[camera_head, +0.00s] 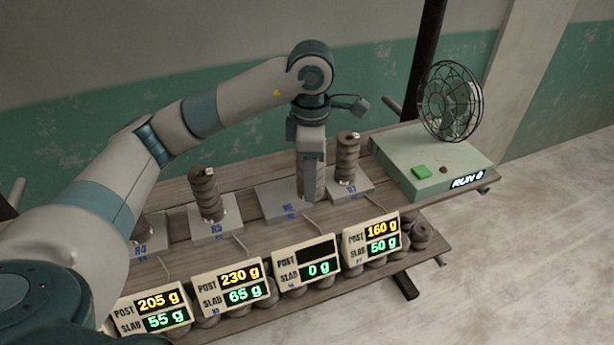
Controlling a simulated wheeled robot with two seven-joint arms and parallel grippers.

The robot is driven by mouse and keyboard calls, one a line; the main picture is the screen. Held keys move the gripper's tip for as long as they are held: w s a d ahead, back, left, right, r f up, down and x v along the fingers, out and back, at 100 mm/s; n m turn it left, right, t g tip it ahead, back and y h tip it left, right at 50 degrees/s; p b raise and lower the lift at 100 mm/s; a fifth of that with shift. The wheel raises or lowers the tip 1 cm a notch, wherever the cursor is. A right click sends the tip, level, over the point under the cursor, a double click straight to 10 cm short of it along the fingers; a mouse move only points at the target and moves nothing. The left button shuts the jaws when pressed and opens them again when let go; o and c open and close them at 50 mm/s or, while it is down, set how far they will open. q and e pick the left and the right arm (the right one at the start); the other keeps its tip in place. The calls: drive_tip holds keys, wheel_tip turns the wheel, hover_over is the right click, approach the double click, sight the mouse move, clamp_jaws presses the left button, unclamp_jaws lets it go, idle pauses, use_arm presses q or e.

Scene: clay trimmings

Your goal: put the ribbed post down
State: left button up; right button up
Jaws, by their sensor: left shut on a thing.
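My left gripper (312,185) points down over the right part of the grey plate marked R6 (272,202). It is shut on a ribbed post, mostly hidden by the fingers; I cannot tell if the post touches the plate. The display for that plate (307,262) shows a blank POST line and SLAB 0 g. Other dark ribbed posts stand upright on the R5 plate (213,229) and the R7 plate (362,184): one post at left (205,190), one at right (347,160). My right gripper is not in view.
A pale green box (425,165) with a green button and a RUN label carries a wire-cage fan (450,100) at the right. Displays line the front edge of the wooden bench (245,175). My left arm hides part of the R4 plate (152,243). Dark round pieces sit on the shelf below.

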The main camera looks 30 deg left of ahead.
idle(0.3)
